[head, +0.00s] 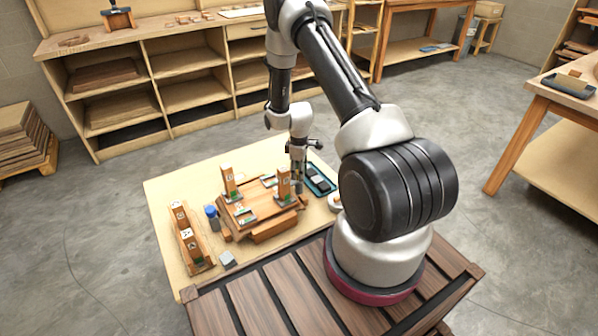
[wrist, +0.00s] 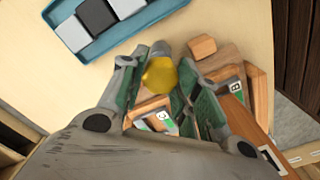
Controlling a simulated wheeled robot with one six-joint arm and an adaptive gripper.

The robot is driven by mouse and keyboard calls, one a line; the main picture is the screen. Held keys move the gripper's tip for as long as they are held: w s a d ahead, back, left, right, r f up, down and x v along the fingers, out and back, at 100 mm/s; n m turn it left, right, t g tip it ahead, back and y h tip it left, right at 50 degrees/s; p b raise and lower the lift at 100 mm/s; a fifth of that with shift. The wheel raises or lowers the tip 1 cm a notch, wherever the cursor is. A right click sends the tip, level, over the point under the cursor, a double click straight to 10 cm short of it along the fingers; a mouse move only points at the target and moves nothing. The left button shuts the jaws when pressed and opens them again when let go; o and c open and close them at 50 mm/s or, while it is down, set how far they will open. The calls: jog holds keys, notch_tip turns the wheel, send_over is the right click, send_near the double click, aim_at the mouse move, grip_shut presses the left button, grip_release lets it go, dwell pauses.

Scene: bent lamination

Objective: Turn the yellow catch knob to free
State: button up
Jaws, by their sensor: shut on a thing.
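The yellow catch knob (wrist: 159,75) sits between the fingertips of my gripper (wrist: 160,73) in the wrist view. My gripper is shut on the knob, with a finger on each side of it. In the head view my gripper (head: 298,180) points down at the right side of the wooden fixture (head: 262,208), by a wooden upright post (head: 284,185). The knob is hidden there behind the post and gripper. I cannot tell which way the knob is turned.
A blue tray (wrist: 72,33) with grey and dark blocks lies close beyond my fingers. The tabletop's left front is mostly clear.

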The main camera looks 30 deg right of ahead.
jog(key=shift+m, duration=0.3)
jog(key=m, duration=1.3)
jog(key=shift+m, duration=2.1)
jog(key=o, duration=1.1)
jog(key=shift+c, duration=0.2)
